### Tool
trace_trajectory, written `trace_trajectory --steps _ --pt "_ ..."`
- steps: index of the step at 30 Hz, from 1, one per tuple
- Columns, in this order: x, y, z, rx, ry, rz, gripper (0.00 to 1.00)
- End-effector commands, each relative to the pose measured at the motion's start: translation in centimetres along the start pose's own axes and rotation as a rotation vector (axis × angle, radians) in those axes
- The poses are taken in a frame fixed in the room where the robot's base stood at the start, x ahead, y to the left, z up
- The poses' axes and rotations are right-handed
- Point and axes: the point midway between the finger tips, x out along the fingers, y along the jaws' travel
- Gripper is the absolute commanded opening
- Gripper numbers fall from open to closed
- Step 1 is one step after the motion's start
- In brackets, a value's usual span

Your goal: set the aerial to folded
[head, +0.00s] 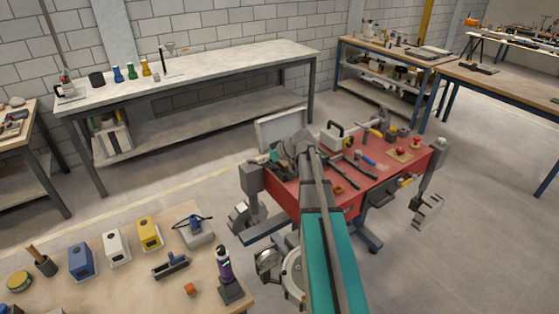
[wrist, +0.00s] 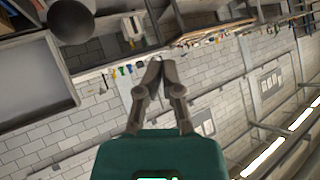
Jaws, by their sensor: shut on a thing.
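My gripper (wrist: 156,68) has its two fingertips close together in the wrist view. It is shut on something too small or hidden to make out. In the head view my gripper (head: 303,137) is small and grey, over the back left of the red bench (head: 338,201), in front of an upright pale panel (head: 280,127). I cannot make out the aerial clearly in either view, nor tell whether it is raised or folded. A dark round ball (wrist: 72,21) shows near the camera in the wrist view, beside a grey framed panel (wrist: 28,82).
A pale box with a black handle (head: 332,136) and several hand tools lie on the red bench, right of my gripper. A wooden table (head: 120,280) with coloured boxes stands at the front left. A long bench (head: 200,72) stands along the wall.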

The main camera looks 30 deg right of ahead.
Motion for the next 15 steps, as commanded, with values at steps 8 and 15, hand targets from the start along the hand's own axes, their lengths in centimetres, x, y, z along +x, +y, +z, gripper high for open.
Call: trace_trajectory --steps 8,15 --pt "-3.1 0.7 -1.5 0.081 -0.235 0.067 0.0" --pt "-6.3 1.4 -2.2 0.163 -0.43 0.157 0.0"
